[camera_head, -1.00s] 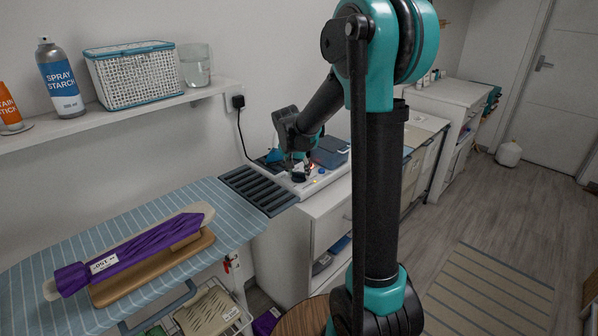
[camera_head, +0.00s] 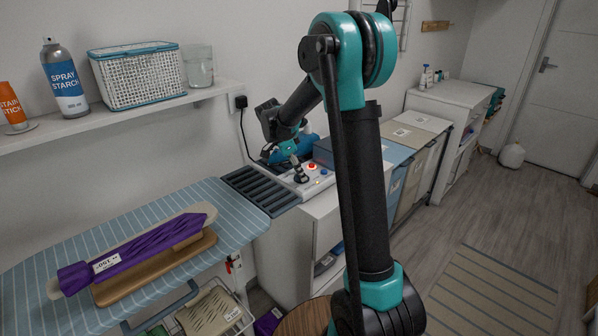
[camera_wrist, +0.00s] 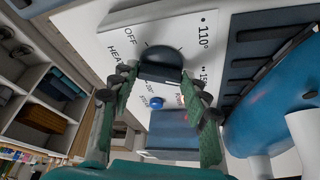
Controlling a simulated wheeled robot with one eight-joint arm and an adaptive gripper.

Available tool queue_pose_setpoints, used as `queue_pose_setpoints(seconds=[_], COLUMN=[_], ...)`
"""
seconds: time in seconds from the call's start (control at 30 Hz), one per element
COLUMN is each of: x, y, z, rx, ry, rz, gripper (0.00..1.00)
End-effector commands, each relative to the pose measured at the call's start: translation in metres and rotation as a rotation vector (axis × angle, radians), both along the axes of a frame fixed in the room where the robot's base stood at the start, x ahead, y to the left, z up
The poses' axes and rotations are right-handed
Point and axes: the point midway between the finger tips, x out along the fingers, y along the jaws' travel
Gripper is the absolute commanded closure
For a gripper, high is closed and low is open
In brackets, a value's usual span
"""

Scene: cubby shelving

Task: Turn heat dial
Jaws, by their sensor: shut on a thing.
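The heat dial (camera_wrist: 160,64) is a dark round knob on a white panel (camera_wrist: 95,22) in the wrist view. Printed marks around it include OFF, HEAT and 110°. My gripper (camera_wrist: 158,82) has one finger on each side of the dial and is shut on it; the knob's lower part is partly hidden. In the head view my gripper (camera_head: 299,175) reaches down to the white control box (camera_head: 318,184) on the cabinet, with the dial itself hard to make out there.
A blue button (camera_wrist: 157,102) lies close below the dial; a red button (camera_head: 311,166) is also on the box. A blue appliance (camera_wrist: 265,118) stands close at the right in the wrist view. The striped ironing board (camera_head: 140,225) is at left, and a shelf (camera_head: 120,118) is above.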

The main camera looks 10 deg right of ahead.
Motion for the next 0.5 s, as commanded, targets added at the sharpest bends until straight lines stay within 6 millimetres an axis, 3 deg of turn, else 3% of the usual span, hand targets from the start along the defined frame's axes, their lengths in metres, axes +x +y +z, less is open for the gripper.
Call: queue_pose_setpoints(seconds=[0.5], x=[0.0018], y=[0.0006], z=[-0.0004], rx=[0.002], ry=[0.0], rz=[-0.161], gripper=[0.83])
